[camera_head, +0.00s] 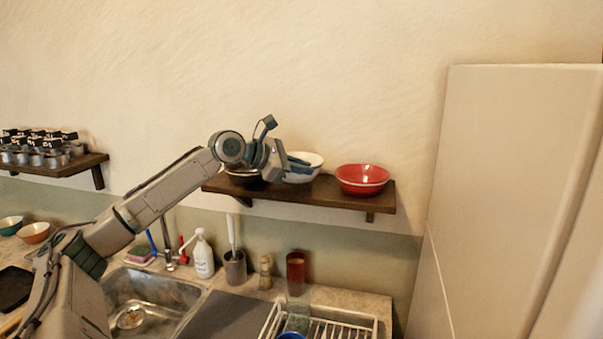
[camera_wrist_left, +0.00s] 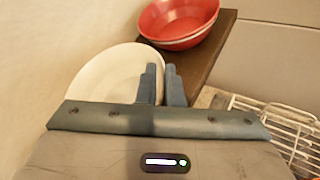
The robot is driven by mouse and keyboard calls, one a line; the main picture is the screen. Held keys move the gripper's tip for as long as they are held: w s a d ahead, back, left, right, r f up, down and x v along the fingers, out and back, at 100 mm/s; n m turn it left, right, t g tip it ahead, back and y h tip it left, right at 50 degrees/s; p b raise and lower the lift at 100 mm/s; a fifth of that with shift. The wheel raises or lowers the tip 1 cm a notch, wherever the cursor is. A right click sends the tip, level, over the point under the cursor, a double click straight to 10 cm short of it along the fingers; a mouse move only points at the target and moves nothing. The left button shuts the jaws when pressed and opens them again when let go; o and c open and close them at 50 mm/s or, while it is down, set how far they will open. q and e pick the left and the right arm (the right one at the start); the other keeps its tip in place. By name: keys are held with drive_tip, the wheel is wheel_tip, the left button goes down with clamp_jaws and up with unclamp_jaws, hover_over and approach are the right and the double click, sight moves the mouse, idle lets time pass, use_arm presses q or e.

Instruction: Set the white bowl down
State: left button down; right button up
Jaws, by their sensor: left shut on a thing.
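The white bowl (camera_head: 306,162) is at the wall shelf (camera_head: 300,190), left of the red bowls (camera_head: 362,178). My left gripper (camera_head: 299,170) is at the bowl's near side, its fingers shut on the rim. In the left wrist view the white bowl (camera_wrist_left: 107,78) lies left of the closed-together fingers (camera_wrist_left: 162,85), close to the wall. Its underside is hidden in both views, so I cannot tell whether it touches the shelf. My right gripper is not in view.
A dark bowl (camera_head: 243,174) sits on the shelf's left part, partly behind my left arm. A tall pale cabinet (camera_head: 500,190) stands at right.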

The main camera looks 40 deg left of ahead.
use_arm(q)
wheel_tip(320, 180, down, 2)
drive_tip(key=shift+f, duration=0.1)
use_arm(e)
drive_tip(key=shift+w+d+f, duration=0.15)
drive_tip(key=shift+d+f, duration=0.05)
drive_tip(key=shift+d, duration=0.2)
use_arm(q)
drive_tip(key=shift+f, duration=0.1)
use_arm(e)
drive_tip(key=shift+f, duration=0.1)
use_arm(q)
drive_tip(key=c, duration=1.6)
unclamp_jaws()
drive_tip(key=shift+o, duration=0.2)
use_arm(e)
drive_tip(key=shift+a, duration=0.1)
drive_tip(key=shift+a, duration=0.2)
